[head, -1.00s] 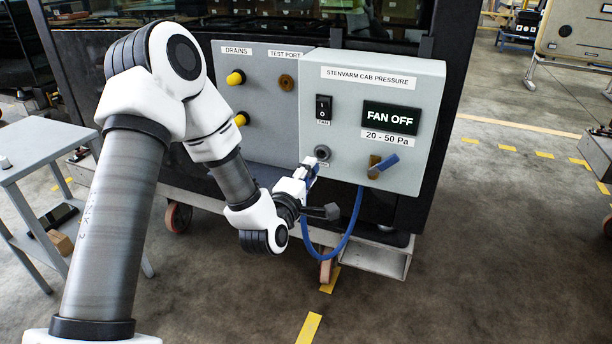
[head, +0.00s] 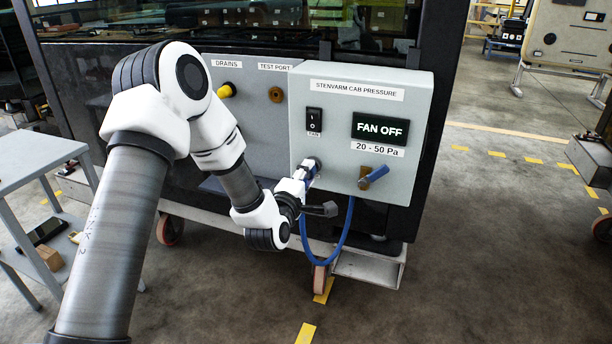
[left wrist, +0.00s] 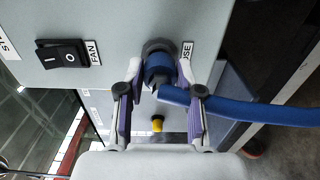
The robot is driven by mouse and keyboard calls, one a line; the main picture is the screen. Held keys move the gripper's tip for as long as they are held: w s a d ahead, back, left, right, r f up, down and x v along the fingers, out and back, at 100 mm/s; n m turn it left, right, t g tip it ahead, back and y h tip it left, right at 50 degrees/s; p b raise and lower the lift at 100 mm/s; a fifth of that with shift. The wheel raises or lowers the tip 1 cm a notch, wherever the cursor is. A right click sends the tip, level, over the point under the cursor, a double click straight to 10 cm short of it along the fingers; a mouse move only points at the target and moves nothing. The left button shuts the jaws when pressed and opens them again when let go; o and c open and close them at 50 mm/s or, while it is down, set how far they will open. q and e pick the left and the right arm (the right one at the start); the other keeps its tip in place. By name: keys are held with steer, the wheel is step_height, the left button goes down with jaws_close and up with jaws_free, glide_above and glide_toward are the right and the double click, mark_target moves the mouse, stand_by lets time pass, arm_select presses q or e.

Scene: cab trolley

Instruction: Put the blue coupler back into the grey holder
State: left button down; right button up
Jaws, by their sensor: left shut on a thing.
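The blue coupler (left wrist: 158,70) is between the fingers of my left gripper (left wrist: 161,80), which is shut on it. The grey holder (left wrist: 158,45) is a round socket on the face of the grey box, beside a label ending in "OSE". The coupler's front end is at the holder's mouth and looks roughly in line with it. I cannot tell how deep it sits. A blue hose (left wrist: 255,112) runs from the coupler to the right. In the head view my left gripper (head: 306,174) is close in front of the holder (head: 314,163), partly covering it. My right gripper is not in view.
The hose loops below the box (head: 340,245). A grey table (head: 35,155) stands at left.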

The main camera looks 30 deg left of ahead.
arm_select(q)
steer(key=shift+b, duration=0.45)
stand_by(1.4)
steer(key=shift+w+a, duration=0.1)
steer(key=shift+w, duration=0.3)
stand_by(0.3)
steer(key=c, duration=0.7)
jaws_free()
steer(key=v, duration=1.2)
steer(key=o, duration=0.7)
